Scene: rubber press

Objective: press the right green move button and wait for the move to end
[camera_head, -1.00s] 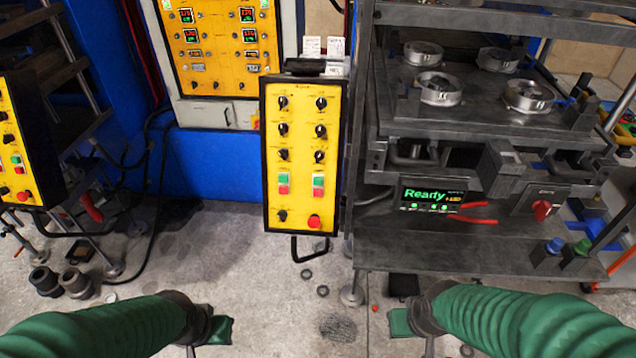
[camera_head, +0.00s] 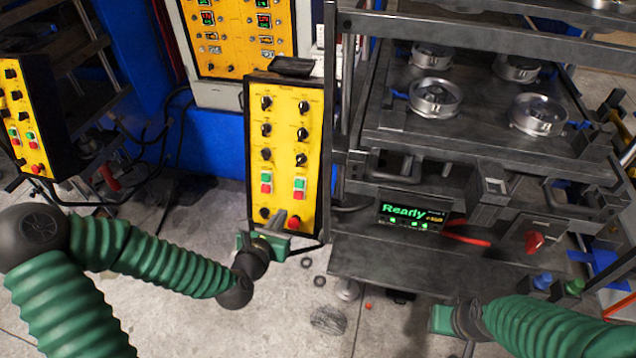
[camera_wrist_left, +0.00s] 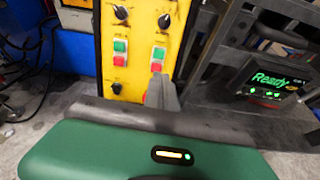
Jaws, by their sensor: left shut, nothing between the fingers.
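The yellow control panel (camera_head: 285,150) stands upright left of the press. Its right green button (camera_head: 299,184) sits above a red one, to the right of the left green button (camera_head: 266,177). In the left wrist view the right green button (camera_wrist_left: 158,53) shows just above my left gripper's tip. My left gripper (camera_head: 280,217) is shut and empty, in front of the panel's lower part, below the green buttons. Whether it touches the panel cannot be told. My right gripper (camera_head: 442,318) is low at the front right; its fingers are not clear.
The press (camera_head: 470,130) holds several round metal moulds on its upper plate. Its display (camera_head: 410,210) reads "Ready" in green. A red emergency knob (camera_head: 293,222) sits at the panel's bottom, close to my left gripper. Another yellow panel (camera_head: 20,120) stands at far left.

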